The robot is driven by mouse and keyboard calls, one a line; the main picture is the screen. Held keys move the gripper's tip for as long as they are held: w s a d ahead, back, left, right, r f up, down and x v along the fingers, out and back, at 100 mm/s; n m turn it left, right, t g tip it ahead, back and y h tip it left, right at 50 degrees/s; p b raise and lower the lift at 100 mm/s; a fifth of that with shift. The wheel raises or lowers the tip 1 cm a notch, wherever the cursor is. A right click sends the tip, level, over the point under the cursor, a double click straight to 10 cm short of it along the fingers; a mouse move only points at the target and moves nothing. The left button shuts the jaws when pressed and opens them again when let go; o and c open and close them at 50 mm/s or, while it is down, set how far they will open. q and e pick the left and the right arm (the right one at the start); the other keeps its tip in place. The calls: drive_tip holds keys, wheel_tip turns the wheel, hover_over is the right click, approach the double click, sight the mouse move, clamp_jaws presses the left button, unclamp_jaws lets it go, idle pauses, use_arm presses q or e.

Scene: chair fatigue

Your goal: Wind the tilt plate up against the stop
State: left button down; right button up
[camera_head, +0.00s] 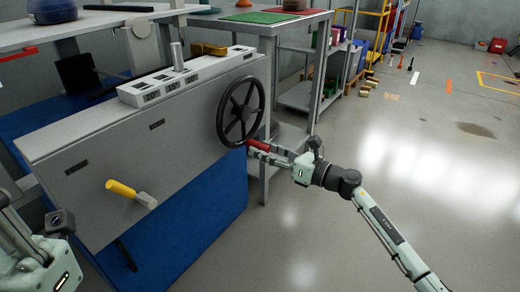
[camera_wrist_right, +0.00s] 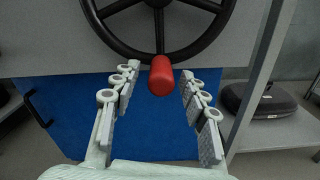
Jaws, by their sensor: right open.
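A black handwheel (camera_head: 241,112) with spokes stands on the right end of a grey machine panel (camera_head: 130,160). Its red knob (camera_head: 258,144) is at the bottom of the rim. My right gripper (camera_head: 262,150) is open at the knob. In the right wrist view the red knob (camera_wrist_right: 161,76) sits between the two open fingers, with a gap on each side. The wheel (camera_wrist_right: 170,25) rises behind it. Part of my left arm and gripper (camera_head: 45,262) shows at the lower left; its fingertips are not clear. I cannot pick out the tilt plate or its stop.
A metal bench (camera_head: 290,25) with shelves stands behind the wheel. Open floor (camera_head: 400,150) lies to the right.

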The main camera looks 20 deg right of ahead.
drive_tip(key=shift+x, duration=0.9)
clamp_jaws()
